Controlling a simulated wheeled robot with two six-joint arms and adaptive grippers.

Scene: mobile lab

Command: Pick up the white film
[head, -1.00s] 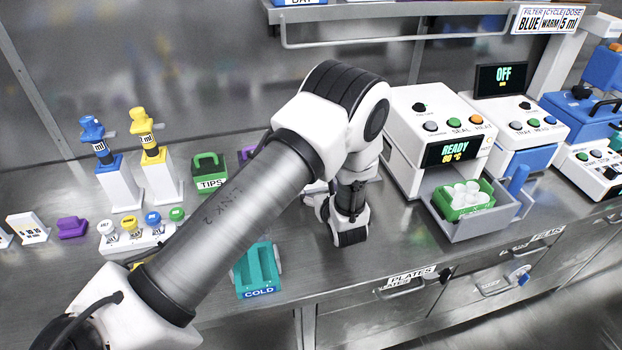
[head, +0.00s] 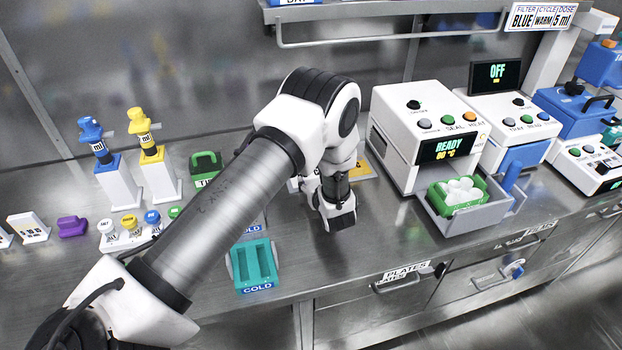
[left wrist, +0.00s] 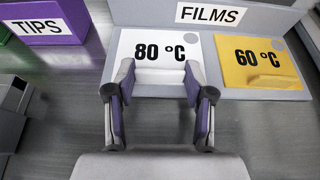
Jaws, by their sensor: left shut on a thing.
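The white film (left wrist: 152,46), marked 80 °C, lies in the left slot of the FILMS holder (left wrist: 268,19) in the left wrist view. My left gripper (left wrist: 158,76) is at its near edge, its two purple-padded fingers either side of a raised white part of the film, shut on it. The film looks flat and still in its slot. In the head view my left gripper (head: 336,208) points down at the bench, and the arm hides most of the holder. My right gripper is not in view.
A yellow 60 °C film (left wrist: 257,62) lies right beside the white one. A purple TIPS box (left wrist: 45,22) stands at left. In the head view, a teal COLD rack (head: 254,266) is left of the gripper and the READY machine (head: 425,120) is to its right.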

